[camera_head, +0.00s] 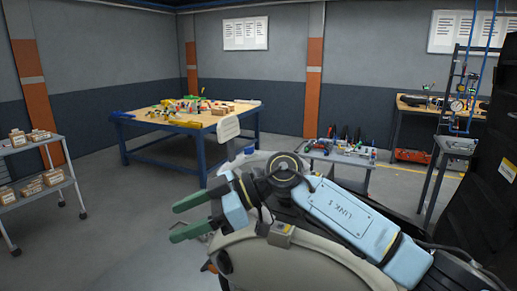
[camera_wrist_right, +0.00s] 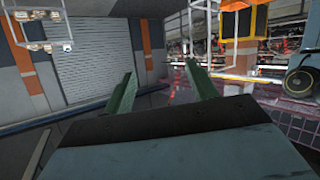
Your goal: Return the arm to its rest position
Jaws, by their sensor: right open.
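My right arm comes in from the lower right in the head view, with its light blue links folded across the front. My right gripper (camera_head: 178,220) points left, and its two green fingers are apart with nothing between them. In the right wrist view the gripper (camera_wrist_right: 161,92) also shows open and empty, its green fingers spread over open room. My left gripper is not in view.
A blue-framed table (camera_head: 160,121) with a wooden top holds small coloured parts. A grey cart (camera_head: 65,184) with small boxes stands at the left. A tool cart (camera_head: 345,155) and a workbench (camera_head: 405,105) stand behind my arm. Floor at the left middle is clear.

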